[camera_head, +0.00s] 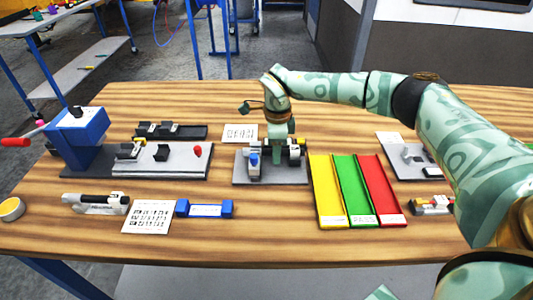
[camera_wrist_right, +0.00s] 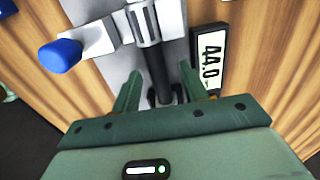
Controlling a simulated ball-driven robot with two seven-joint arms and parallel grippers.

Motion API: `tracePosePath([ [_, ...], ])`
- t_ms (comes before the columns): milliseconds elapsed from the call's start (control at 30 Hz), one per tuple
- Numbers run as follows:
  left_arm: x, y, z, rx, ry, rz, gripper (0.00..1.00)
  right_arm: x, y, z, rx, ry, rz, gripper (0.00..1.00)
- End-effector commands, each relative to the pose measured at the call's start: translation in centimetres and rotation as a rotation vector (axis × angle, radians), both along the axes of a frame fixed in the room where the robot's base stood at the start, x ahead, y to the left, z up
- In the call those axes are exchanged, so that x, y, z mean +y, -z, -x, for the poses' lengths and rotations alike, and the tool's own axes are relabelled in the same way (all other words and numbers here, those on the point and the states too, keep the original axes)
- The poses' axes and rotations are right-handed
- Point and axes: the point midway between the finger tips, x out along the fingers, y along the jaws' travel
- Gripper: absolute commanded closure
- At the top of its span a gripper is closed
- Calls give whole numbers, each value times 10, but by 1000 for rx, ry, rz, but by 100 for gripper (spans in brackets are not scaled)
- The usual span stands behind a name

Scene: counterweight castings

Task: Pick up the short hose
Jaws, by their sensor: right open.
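My right gripper (camera_head: 278,140) points down over a grey fixture (camera_head: 270,180) at the middle of the bench. In the right wrist view the gripper (camera_wrist_right: 160,75) is open, with one finger on each side of a dark rod-like piece (camera_wrist_right: 156,68), which looks like the short hose. A grey clamp-like part (camera_wrist_right: 143,23) holds its far end. I see gaps between it and the fingers. In the head view the gripper hides most of it. My left gripper is not in view.
The fixture has a blue knob (camera_wrist_right: 60,55) and a small display (camera_wrist_right: 209,60) close to the fingers. Yellow (camera_head: 328,190), green (camera_head: 354,190) and red (camera_head: 382,190) trays lie to the right. A blue press (camera_head: 80,135) stands at the left.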

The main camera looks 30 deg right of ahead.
Motion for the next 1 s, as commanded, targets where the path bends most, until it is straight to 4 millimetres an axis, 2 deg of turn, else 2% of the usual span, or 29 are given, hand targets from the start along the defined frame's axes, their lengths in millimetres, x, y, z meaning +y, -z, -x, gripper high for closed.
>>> tracePosePath([
  [100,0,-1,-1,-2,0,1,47,0,-2,0,-1,0,0,59],
  [233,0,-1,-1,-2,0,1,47,0,-2,0,-1,0,0,95],
  [267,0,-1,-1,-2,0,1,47,0,-2,0,-1,0,0,100],
  [667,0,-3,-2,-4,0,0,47,0,-8,-1,-3,-1,-1,100],
  [867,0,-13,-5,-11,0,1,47,0,-38,-1,-8,-1,0,100],
  [1000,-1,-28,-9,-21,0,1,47,9,-72,24,-6,-5,-1,100],
])
